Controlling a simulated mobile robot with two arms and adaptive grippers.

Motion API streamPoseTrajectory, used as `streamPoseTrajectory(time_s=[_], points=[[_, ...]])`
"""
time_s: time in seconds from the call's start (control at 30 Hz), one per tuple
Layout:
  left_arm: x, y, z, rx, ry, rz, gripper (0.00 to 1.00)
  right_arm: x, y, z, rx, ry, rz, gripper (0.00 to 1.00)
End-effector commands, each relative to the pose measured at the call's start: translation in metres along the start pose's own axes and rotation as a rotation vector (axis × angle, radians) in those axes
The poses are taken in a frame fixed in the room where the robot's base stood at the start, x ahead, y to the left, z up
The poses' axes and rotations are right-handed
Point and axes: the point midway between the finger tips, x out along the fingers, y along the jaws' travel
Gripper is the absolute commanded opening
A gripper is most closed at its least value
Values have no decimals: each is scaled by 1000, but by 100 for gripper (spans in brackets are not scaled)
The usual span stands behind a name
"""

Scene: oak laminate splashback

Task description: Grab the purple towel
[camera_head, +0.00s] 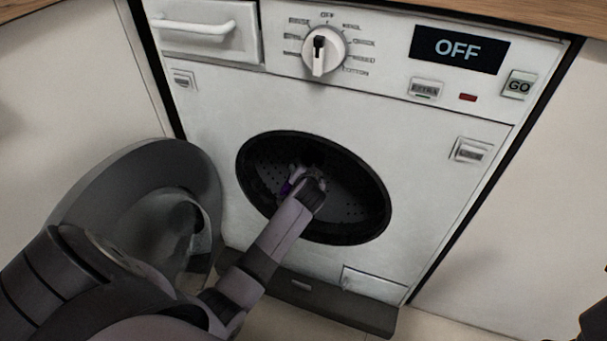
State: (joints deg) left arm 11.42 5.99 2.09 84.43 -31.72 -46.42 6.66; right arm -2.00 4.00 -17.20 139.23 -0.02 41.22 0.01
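A small patch of purple towel (285,188) shows inside the washing machine drum, just left of my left gripper. Most of the towel is hidden by the gripper or lost in the dark. My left arm comes in from the lower left, and my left gripper (303,174) reaches through the round door opening into the drum. Its fingers are small and dark here, so I cannot tell if they are open or touch the towel. At the lower right edge only a dark bit of my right arm or gripper (596,318) shows, cut off by the frame.
The washing machine (420,140) has its round door (110,185) swung open to the left, behind my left arm. The display (458,49) reads OFF. A wooden worktop (500,12) runs above; pale panels stand on both sides.

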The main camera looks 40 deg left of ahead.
Motion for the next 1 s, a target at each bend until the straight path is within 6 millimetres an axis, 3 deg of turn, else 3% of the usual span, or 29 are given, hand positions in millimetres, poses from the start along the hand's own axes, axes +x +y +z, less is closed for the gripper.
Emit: streamPoseTrajectory(time_s=[0.6, 0.87, 1.0], points=[[0, 0, 0, 0, -1, 0, 22, 0, 0, 0, 1, 0, 0, 75], [-1, -2, -2, 0, 1, -1, 21, 2, 0, 0, 0, 1, 0, 75], [-10, -10, -14, -2, 2, -1, 21, 0, 2, 0, 3, -28, 12, 75]])
